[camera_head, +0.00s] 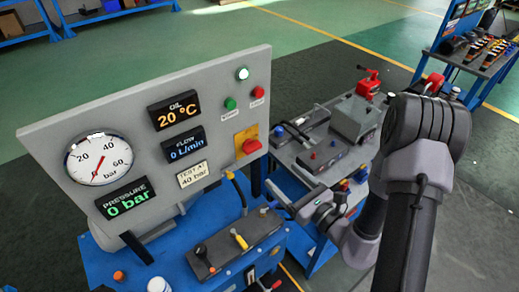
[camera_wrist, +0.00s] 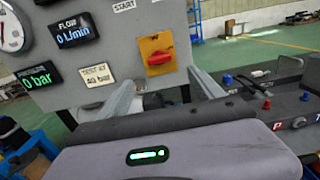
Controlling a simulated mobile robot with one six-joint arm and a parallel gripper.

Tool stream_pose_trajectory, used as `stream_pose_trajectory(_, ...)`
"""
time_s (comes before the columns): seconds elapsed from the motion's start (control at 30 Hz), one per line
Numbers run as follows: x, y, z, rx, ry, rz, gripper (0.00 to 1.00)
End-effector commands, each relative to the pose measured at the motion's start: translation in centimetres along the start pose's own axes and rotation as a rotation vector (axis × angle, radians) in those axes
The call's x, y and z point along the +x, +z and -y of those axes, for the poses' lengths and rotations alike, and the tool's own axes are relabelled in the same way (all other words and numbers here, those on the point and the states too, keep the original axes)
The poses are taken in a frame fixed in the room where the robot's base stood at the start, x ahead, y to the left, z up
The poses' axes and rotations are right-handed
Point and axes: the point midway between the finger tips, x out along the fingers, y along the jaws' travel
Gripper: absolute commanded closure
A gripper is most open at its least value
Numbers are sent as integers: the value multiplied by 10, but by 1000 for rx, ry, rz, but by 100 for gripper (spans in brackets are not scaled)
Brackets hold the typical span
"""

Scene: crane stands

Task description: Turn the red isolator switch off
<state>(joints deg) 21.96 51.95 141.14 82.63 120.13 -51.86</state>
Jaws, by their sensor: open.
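The red isolator switch (camera_head: 250,146) is a red handle on a yellow plate at the right end of the grey gauge panel. In the wrist view the switch (camera_wrist: 160,58) is above and between my two fingers, with its handle lying roughly level. My gripper (camera_head: 284,198) is open and empty, below and to the right of the switch in the head view. In the wrist view my gripper (camera_wrist: 165,88) has its fingers spread apart, pointing toward the panel, clear of the switch. Nothing covers the switch.
The grey panel (camera_head: 110,135) carries a round gauge (camera_head: 99,159), displays reading 20 °C, 0 L/min and 0 bar, and green (camera_head: 230,104) and red (camera_head: 257,92) buttons. A blue bench (camera_head: 100,265) with a lever block (camera_head: 235,242) stands below. A cluttered grey cart (camera_head: 285,155) stands right.

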Motion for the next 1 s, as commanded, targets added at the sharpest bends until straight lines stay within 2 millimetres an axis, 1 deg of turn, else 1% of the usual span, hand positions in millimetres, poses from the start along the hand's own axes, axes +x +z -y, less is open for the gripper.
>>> stream_pose_trajectory(0.03,13,2,-2,-3,7,3,24)
stream_pose_trajectory(0.3,80,2,-3,-2,6,4,24)
stream_pose_trajectory(0.4,101,2,-3,-1,6,3,24)
stream_pose_trajectory(0.5,116,1,-2,-2,5,3,24)
stream_pose_trajectory(0.6,125,1,-2,0,4,2,24)
stream_pose_trajectory(0.67,127,1,-2,0,4,2,24)
stream_pose_trajectory(0.9,128,1,-2,1,3,2,24)
stream_pose_trajectory(0.97,128,1,-2,1,3,2,35)
stream_pose_trajectory(1.0,128,1,-2,1,3,2,43)
